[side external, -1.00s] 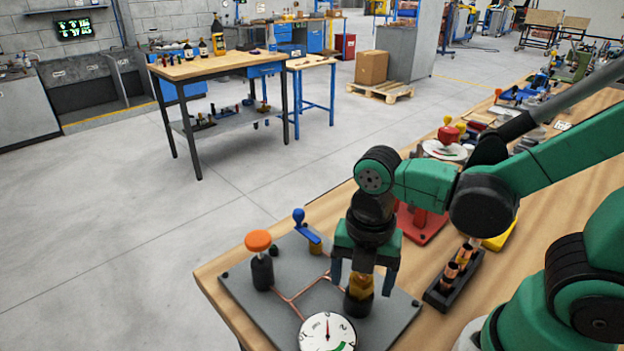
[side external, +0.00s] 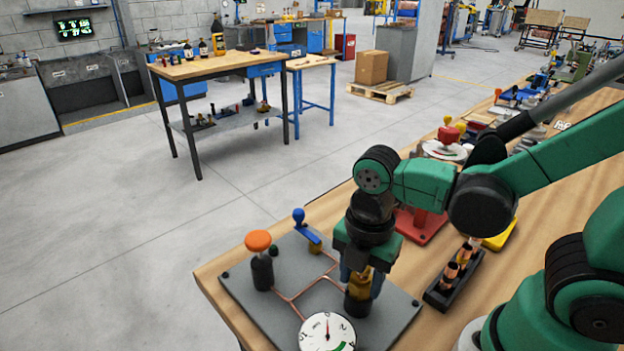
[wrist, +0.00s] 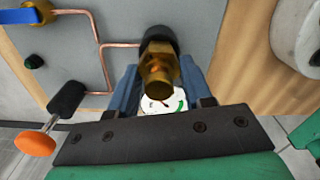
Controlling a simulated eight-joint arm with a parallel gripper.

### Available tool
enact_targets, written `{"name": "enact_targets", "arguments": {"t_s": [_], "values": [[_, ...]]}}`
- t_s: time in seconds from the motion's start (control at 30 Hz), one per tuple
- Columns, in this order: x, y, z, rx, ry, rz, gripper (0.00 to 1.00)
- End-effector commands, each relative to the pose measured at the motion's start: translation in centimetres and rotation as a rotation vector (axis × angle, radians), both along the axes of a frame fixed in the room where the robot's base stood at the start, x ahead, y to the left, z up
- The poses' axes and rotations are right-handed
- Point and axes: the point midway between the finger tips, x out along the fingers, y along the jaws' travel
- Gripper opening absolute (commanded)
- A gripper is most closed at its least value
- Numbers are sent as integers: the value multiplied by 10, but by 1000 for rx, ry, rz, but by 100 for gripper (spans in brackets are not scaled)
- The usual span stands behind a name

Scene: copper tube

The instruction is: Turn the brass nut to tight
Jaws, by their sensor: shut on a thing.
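The brass nut (side external: 358,282) sits upright on a dark round base on the grey plate (side external: 398,315). In the wrist view the nut (wrist: 158,72) shows between my two blue-grey fingers. My gripper (side external: 361,280) points down from above and is shut on the nut, a finger on each side. The fingers hide part of the nut in the side view. A white dial gauge (side external: 327,335) with a green band stands at the plate's front, its needle pointing about straight up.
Thin copper tube (side external: 292,297) runs across the plate. An orange-topped knob (side external: 258,243) and a blue lever (side external: 303,225) stand to the left. A black rack with copper pieces (side external: 453,278) and a red stand (side external: 420,222) are to the right.

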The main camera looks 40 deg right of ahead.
Motion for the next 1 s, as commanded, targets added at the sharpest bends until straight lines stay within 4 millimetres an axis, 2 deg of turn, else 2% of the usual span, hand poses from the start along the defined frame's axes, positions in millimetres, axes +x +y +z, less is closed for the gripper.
{"name": "enact_targets", "arguments": {"t_s": [1.0], "values": [[3, -1, 0, -1, 1, -965, 0]]}}
